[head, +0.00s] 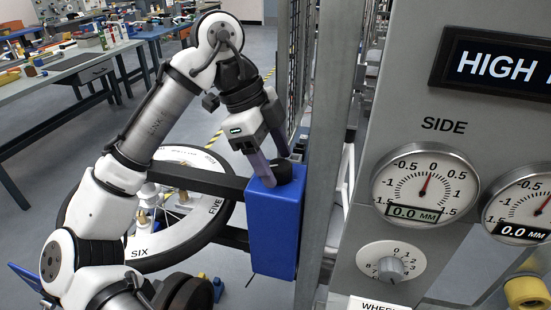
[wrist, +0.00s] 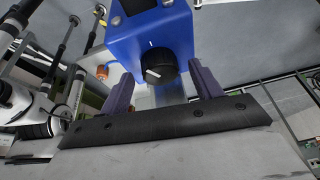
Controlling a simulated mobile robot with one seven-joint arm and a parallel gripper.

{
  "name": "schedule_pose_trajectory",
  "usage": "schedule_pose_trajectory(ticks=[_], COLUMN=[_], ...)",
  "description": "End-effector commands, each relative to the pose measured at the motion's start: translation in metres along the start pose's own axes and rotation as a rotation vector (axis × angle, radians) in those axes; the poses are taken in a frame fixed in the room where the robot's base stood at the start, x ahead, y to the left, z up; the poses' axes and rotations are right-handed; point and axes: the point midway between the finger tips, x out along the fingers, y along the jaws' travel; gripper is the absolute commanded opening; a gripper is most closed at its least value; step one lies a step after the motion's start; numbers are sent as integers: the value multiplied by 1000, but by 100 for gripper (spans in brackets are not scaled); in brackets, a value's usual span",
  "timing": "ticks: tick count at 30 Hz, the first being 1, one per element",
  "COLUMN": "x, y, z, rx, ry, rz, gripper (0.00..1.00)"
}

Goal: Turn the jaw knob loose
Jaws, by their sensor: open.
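The jaw knob (wrist: 160,70) is black and round with a white pointer line, on a face of a blue block (wrist: 158,30). In the head view the knob (head: 281,171) sits on top of the blue block (head: 272,225), partly hidden by my gripper. My gripper (head: 268,160) comes down from above at the knob. In the wrist view my gripper's two purple fingers (wrist: 162,88) stand apart, one on each side of the knob. A gap shows on the left side; I cannot tell whether either finger touches it.
A dark bar joins the blue block to a large ring (head: 200,228) marked FIVE and SIX. A grey upright post (head: 333,100) stands close to the right. A panel with dials (head: 425,185) and a small grey knob (head: 391,269) is further right. Workbenches (head: 75,70) stand at the back left.

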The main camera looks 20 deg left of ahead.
Motion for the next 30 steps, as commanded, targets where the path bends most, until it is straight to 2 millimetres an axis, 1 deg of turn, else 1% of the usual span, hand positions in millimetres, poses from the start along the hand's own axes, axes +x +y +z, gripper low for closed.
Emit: schedule_pose_trajectory(ticks=[4, 12, 14, 21, 23, 30], x=[7, 8, 8, 8, 8, 7], y=[0, 0, 0, 0, 0, 0], z=[0, 0, 0, 0, 0, 0], rx=[0, 0, 0, 0, 0, -19], ry=[1, 0, 0, 0, 1, -1], rz=[0, 0, 0, 0, 0, -9], gripper=[64, 64, 58, 26, 20, 20])
